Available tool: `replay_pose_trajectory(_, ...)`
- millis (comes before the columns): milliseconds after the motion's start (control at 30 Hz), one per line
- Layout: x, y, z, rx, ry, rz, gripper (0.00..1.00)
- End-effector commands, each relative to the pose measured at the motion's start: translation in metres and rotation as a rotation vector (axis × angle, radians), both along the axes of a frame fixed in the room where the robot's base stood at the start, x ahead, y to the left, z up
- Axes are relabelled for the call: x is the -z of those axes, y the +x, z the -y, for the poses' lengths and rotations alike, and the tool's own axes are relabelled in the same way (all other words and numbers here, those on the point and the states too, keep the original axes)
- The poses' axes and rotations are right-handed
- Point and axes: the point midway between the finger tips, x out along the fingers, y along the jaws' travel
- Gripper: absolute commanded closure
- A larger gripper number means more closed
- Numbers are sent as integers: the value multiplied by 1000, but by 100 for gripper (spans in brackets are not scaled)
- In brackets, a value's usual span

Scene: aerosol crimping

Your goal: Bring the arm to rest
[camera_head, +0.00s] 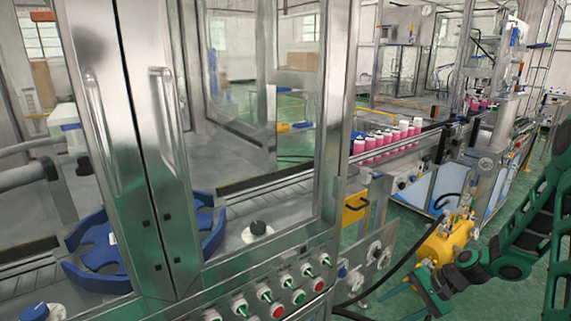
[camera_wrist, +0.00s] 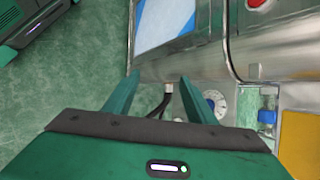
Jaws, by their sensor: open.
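My gripper (camera_wrist: 165,92) shows in the wrist view with its two green fingers spread apart and nothing between them. Beyond the fingers are a dark hose, the green floor and the lower metal side of a machine. In the head view my green and black arm (camera_head: 520,235) is folded at the right edge, with its lower end beside a yellow tank (camera_head: 445,243). The arm overlaps part of the view of the tank's surroundings.
A steel machine with doors (camera_head: 135,130) and a row of buttons (camera_head: 275,295) fills the left and front. Pink cans (camera_head: 380,145) stand on the conveyor behind. A black hose (camera_head: 395,275) runs beside the tank. Green floor (camera_wrist: 60,90) is open at the wrist view's left.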

Motion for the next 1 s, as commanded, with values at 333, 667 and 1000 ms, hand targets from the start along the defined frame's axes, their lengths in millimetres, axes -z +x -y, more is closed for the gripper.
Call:
replay_pose_trajectory(333, -70, -51, 43, -190, -294, -3, 49)
replay_pose_trajectory(667, -144, -111, 74, -295, -509, -20, 49)
replay_pose_trajectory(1000, -211, -186, 90, -343, -650, -36, 49)
